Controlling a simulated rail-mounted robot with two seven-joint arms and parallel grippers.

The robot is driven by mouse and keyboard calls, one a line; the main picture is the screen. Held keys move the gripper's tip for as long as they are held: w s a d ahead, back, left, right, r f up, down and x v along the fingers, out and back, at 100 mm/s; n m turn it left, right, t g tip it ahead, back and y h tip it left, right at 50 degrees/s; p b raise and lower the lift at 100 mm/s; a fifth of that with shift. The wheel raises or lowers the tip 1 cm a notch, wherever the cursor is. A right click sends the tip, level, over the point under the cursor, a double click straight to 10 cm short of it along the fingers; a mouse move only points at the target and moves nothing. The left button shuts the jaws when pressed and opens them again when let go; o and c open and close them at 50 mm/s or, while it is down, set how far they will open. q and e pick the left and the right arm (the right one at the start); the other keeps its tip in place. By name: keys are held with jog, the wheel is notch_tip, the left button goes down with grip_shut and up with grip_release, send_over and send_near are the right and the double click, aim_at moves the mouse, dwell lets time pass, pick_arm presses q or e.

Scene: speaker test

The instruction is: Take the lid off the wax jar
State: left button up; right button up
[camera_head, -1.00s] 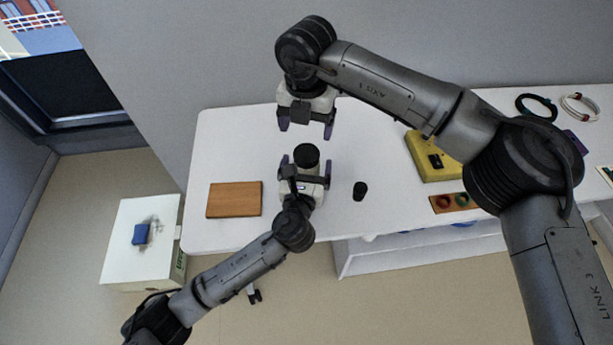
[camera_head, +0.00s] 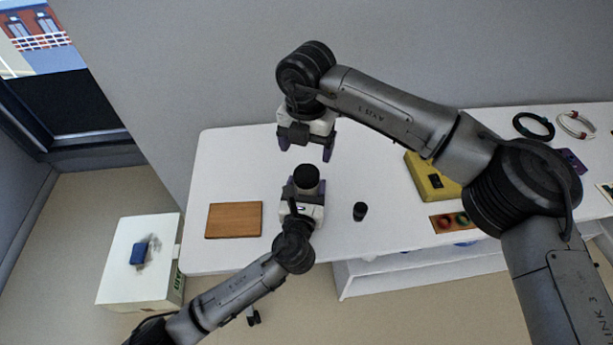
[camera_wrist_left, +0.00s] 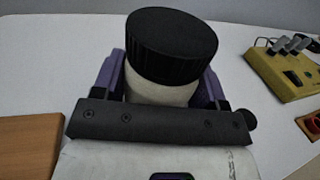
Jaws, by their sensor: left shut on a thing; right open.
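The wax jar (camera_wrist_left: 160,90) has a pale body and a wide black ribbed lid (camera_wrist_left: 172,42). In the head view the lid (camera_head: 306,176) shows as a dark disc on top of the jar. My left gripper (camera_head: 305,190) is shut on the jar's body, with its purple fingers on either side below the lid, as the left wrist view shows. The lid sits on the jar. My right gripper (camera_head: 306,150) is open and empty, behind the jar and apart from the lid, with its fingers pointing toward the front of the table.
A brown wooden board (camera_head: 233,220) lies left of the jar on the white table (camera_head: 225,165). A small black cylinder (camera_head: 360,211) stands to the right. A yellow device (camera_head: 432,180) and a tray with coloured rings (camera_head: 449,222) are farther right. Cable coils (camera_head: 534,126) lie at the back right.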

aim_at(306, 173)
jog(key=m, duration=0.2)
jog(key=shift+m, duration=0.4)
jog(key=shift+f+m, duration=0.4)
jog(key=shift+f, duration=3.65)
